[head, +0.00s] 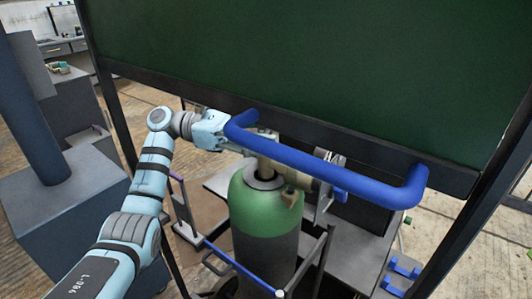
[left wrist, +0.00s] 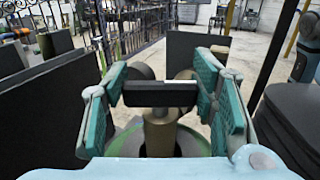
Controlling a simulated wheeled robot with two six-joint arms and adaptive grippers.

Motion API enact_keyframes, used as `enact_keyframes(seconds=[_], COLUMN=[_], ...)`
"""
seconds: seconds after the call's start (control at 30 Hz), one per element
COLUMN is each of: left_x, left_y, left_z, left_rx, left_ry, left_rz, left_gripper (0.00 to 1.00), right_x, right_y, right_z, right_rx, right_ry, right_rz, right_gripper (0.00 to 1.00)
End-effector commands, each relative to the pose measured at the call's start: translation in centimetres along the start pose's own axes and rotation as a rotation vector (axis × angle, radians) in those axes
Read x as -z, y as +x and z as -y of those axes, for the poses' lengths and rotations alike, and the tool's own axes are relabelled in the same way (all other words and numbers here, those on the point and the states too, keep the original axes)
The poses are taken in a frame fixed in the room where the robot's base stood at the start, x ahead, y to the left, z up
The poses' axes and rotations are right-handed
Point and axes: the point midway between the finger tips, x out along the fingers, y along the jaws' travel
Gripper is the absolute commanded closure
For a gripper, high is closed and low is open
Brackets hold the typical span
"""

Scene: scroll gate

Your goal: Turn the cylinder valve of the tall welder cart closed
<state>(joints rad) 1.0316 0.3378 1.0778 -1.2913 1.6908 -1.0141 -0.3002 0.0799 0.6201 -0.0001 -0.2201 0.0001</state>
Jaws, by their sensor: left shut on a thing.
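The green-topped gas cylinder (head: 258,212) stands upright in the cart, below the blue push handle (head: 330,168). Its brass valve (left wrist: 160,128) shows in the left wrist view, with a dark crossbar (left wrist: 160,94) with a white stripe on top. My left gripper (left wrist: 160,85) has its teal pads at both ends of this crossbar and is shut on it. In the head view my left gripper (head: 243,134) reaches in from the left over the cylinder top, partly hidden by the blue handle. My right gripper is not in view.
A large dark green panel (head: 300,60) in a black frame fills the upper head view behind the handle. The cart's shelf (head: 345,235) and thin rails surround the cylinder. A grey-blue block with a post (head: 65,205) stands at the left.

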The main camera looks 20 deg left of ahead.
Motion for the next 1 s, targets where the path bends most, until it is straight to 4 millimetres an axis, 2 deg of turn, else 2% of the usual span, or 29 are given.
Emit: enact_keyframes(seconds=[0.03, 0.3, 0.6, 0.87, 0.9, 1.0], left_x=[0.4, 0.2, 0.2, 0.2, 0.2, 0.2], left_y=[0.1, 0.0, 0.0, 0.0, 0.0, 0.0], left_z=[0.0, 0.0, 0.0, 0.0, 0.0, 0.0], left_rx=[0.029, 0.147, 0.182, 0.182, 0.182, 0.181], left_ry=[-0.002, -0.003, -0.004, -0.006, -0.006, -0.005], left_rz=[0.000, -0.003, -0.005, -0.005, -0.005, -0.005], left_gripper=[0.76, 0.76, 0.76, 0.76, 0.45, 0.29], right_x=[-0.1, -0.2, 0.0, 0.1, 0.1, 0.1], right_y=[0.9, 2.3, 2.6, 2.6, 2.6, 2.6], right_z=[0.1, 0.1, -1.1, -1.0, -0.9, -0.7], right_rx=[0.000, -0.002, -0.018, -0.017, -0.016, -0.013], right_ry=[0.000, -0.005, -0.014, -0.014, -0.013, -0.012], right_rz=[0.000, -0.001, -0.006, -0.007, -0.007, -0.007], right_gripper=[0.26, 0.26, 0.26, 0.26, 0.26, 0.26])
